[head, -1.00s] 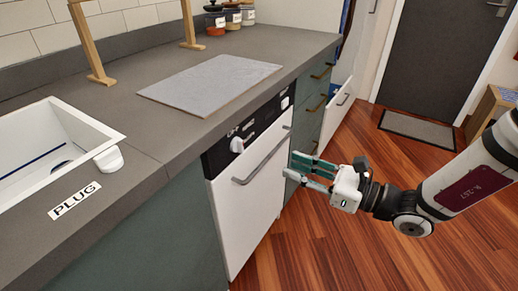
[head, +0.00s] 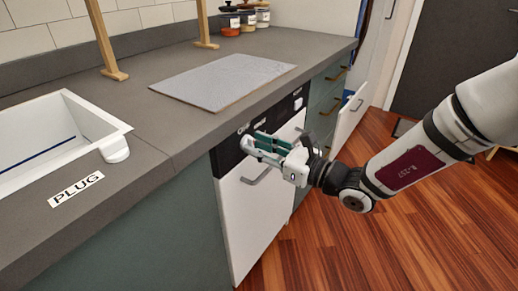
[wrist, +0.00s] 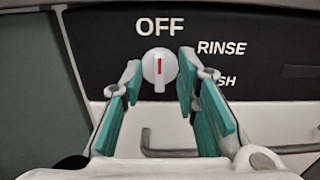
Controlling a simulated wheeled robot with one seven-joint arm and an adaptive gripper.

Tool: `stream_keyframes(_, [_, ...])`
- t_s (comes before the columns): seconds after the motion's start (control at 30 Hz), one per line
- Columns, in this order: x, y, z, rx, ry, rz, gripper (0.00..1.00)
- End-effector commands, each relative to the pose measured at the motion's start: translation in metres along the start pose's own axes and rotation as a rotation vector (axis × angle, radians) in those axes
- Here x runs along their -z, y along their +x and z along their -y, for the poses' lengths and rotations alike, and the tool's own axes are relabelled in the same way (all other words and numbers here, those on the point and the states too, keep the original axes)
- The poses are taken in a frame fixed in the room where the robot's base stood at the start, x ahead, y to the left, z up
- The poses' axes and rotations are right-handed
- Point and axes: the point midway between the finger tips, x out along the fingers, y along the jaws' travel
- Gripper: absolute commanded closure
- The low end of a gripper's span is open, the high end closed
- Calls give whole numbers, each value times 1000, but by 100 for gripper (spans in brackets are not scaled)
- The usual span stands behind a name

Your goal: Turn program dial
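The white program dial (wrist: 160,67) sits on the black control panel (wrist: 100,50) of the dishwasher, with its red mark pointing straight up at the word OFF. RINSE and a partly covered word ending in SH are printed to its right. My gripper (wrist: 160,78) is open, with its teal fingers apart to the left and right of the dial in the wrist view. I cannot tell whether the fingertips reach around the dial or stop just in front of it. In the head view my gripper (head: 256,147) is at the panel, and its fingers largely hide the dial.
The white dishwasher door (head: 243,215) has a bar handle (head: 257,177) just below my gripper. The grey counter edge (head: 230,123) overhangs the panel from above. A white drawer or door (head: 350,112) stands open farther right. The wooden floor in front is clear.

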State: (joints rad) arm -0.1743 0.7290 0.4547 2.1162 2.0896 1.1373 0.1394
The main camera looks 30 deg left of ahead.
Motion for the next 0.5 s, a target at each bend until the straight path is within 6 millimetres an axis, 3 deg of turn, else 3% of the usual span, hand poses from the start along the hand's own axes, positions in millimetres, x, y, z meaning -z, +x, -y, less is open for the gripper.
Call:
stream_keyframes(0.33, [0, 4, 0, 0, 0, 0, 72])
stream_keyframes(0.43, [0, 4, 0, 0, 0, 0, 94])
stream_keyframes(0.5, [0, 4, 0, 0, 0, 0, 100])
